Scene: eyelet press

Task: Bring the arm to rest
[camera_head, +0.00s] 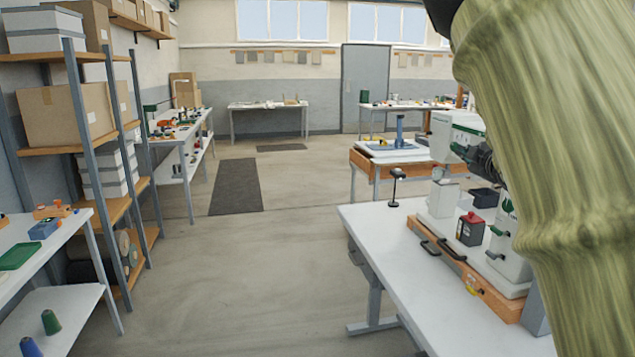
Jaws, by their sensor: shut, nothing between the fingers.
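My arm fills the right side of the head view in a pale green, streaked sleeve. A dark part of it shows at the top edge. My gripper cannot be made out in this view. The sleeve hides part of the white-and-green press (457,135) and the right part of the white workbench (400,255) that it stands on.
An orange-brown wooden base (478,288) with black handles and a red-topped dark container (470,228) are on the bench. A small black stand (397,180) is near its far edge. Shelving (80,150) lines the left. The floor (240,270) between is clear.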

